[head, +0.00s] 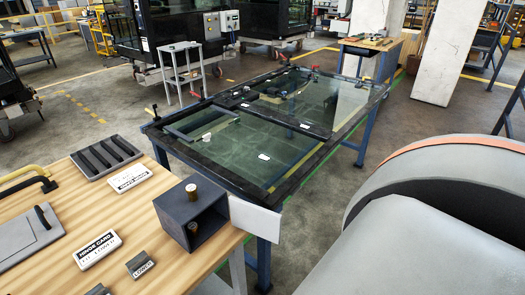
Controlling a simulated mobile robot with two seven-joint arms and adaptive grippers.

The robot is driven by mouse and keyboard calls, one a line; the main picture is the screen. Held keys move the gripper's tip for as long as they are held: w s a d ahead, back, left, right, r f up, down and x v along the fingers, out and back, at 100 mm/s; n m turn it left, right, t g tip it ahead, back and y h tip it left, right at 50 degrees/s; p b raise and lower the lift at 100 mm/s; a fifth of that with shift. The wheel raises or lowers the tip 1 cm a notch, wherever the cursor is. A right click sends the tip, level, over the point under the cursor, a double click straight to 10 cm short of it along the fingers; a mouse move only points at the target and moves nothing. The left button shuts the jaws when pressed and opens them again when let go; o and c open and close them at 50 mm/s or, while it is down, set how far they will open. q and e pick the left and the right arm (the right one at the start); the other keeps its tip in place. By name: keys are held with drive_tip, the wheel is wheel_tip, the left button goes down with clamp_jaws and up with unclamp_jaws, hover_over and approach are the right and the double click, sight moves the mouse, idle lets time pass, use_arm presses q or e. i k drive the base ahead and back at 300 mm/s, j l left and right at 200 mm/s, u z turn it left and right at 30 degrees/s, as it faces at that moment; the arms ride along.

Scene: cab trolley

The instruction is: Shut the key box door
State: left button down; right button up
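The key box (186,200) is a small dark grey box near the right edge of the wooden table, at lower left in the head view. Its hollow inside shows on the side facing me. A pale flat panel (256,216), which looks like its door, stands out to the right from the box's right edge, past the table edge. The door looks open. Neither of my grippers is in view.
The wooden table (105,205) also holds a slotted grey block (105,157), white label plates (98,249) and a grey plate with a black handle (27,236). Behind it stands a large glass-topped frame (250,150) on blue legs. Floor shows right of the table.

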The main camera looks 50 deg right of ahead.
sight(265, 224)
drive_tip(key=l, duration=1.5)
drive_tip(key=i+l, duration=0.15)
drive_tip(key=l, duration=1.35)
drive_tip(key=l+u, duration=0.15)
drive_tip(key=u, duration=0.25)
drive_tip(key=l+u, duration=0.15)
drive_tip(key=u, duration=0.2)
drive_tip(key=k+l+u, duration=0.1)
drive_tip(key=u, duration=0.3)
drive_tip(key=k, duration=0.35)
drive_tip(key=i, duration=0.4)
